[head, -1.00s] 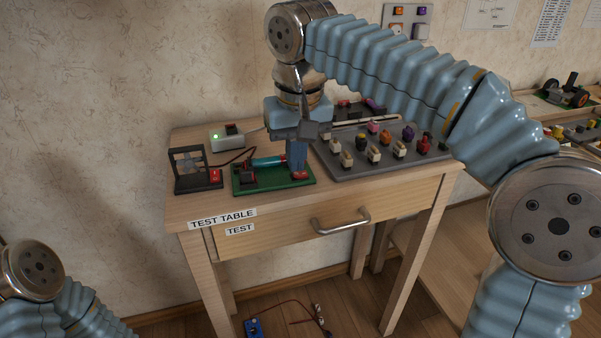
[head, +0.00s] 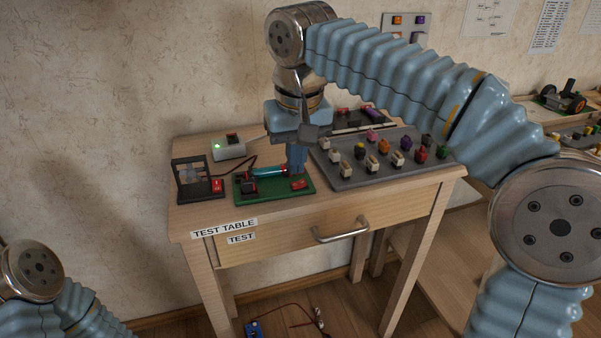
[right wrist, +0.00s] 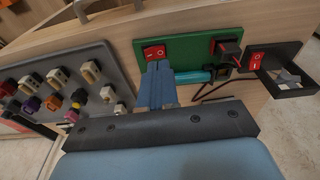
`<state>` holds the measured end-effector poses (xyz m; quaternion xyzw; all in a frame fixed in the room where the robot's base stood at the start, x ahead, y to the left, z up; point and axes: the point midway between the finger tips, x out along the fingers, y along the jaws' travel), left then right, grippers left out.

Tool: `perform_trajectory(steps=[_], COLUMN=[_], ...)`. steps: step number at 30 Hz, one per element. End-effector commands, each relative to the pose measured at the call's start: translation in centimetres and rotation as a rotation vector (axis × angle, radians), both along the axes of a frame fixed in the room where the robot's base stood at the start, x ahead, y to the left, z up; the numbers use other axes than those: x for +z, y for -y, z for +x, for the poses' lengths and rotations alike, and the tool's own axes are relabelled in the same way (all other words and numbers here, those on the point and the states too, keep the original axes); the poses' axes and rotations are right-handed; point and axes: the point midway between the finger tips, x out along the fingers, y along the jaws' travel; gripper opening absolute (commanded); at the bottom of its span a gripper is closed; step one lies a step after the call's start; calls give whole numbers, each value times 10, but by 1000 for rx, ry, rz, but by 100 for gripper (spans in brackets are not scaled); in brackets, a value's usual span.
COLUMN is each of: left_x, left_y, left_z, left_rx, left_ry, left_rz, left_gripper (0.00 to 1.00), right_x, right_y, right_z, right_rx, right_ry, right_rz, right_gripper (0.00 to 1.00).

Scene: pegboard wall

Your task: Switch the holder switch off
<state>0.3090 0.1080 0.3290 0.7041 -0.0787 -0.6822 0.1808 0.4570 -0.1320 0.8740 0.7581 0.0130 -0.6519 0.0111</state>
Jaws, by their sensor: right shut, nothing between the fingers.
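The green holder board (head: 277,192) lies on the test table with a teal cylinder (head: 268,171) clipped along it. Its red holder switch (head: 298,184) sits at the right end; it also shows in the right wrist view (right wrist: 154,52), where its rocker position is hard to tell. My right gripper (head: 297,170) is shut and empty, pointing down just behind and above this switch. In the right wrist view its blue fingers (right wrist: 158,88) are together beside the switch, apparently clear of it. My left gripper is out of frame; only part of my left arm shows.
A black fan stand (head: 188,191) with its own red switch (head: 217,186) stands left of the board. A white box (head: 227,150) with a lit green lamp is behind. A grey tray (head: 365,179) of several coloured pieces is on the right.

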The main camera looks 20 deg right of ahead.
Motion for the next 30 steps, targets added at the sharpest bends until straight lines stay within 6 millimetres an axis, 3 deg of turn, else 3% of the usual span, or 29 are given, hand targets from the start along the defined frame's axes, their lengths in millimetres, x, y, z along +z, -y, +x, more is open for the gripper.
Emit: perform_trajectory(steps=[1, 8, 16, 30], left_x=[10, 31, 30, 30], left_y=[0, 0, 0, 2], left_z=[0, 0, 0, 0], left_rx=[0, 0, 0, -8], left_ry=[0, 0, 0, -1], left_rz=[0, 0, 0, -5], left_gripper=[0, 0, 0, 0], right_x=[10, 29, 46, 46], right_y=[0, 0, 0, 0], right_z=[0, 0, 0, 0], right_rx=[0, 0, 0, 0], right_ry=[0, 0, 0, 0], right_rz=[0, 0, 0, 0], right_gripper=[0, 0, 0, 0])
